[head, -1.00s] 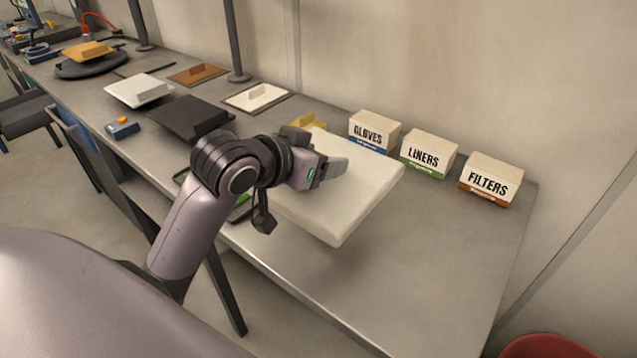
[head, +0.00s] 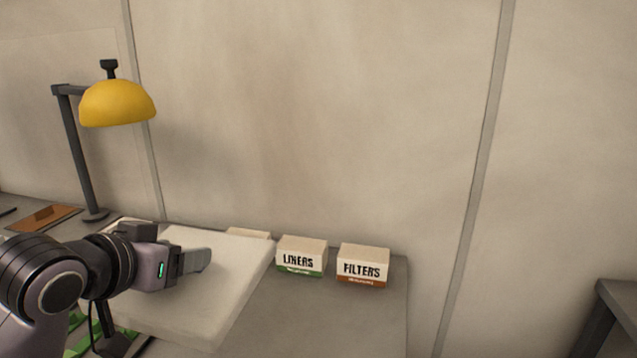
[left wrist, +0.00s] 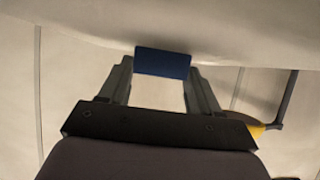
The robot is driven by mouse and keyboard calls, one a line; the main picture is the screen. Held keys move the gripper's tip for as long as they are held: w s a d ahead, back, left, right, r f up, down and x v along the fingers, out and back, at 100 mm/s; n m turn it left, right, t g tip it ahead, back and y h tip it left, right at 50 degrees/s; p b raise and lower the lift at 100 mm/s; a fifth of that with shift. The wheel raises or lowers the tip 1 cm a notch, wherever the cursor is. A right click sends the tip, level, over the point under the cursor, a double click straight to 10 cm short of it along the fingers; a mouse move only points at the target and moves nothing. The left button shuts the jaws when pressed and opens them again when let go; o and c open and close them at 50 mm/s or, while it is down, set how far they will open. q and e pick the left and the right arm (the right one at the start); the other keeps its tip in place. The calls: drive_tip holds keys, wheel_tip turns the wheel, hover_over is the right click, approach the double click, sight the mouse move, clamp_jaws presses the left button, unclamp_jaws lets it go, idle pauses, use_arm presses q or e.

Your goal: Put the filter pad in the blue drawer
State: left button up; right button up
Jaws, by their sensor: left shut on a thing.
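A large pale slab-like pad (head: 225,290), which I take to be the filter pad, is in the head view at lower left. My left gripper (head: 200,260) is over its upper side, shut on it. In the left wrist view the fingers (left wrist: 160,75) close around a blue tab (left wrist: 162,63) at the pad's pale surface (left wrist: 230,30). The pad appears held above the bench; the gap is hard to judge. The blue drawer and my right gripper are in neither view.
Boxes marked LINERS (head: 302,257) and FILTERS (head: 362,265) stand at the bench's back right; another box (head: 248,233) is mostly hidden behind the pad. A yellow lamp (head: 118,103) rises at left. Dark furniture (head: 612,315) stands at far right. Bare bench (head: 320,320) lies right of the pad.

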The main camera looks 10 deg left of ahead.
sight(190, 301)
use_arm(q)
drive_tip(key=s+d+f, duration=0.1)
drive_tip(key=s+f, duration=0.1)
drive_tip(key=f, duration=0.5)
drive_tip(key=s+d+f+n+y, duration=0.1)
drive_tip(key=s+d+f, duration=0.1)
drive_tip(key=f, duration=0.6)
drive_tip(key=shift+s+n+y, duration=0.3)
drive_tip(key=shift+s, duration=0.5)
drive_tip(key=shift+d+f, duration=0.1)
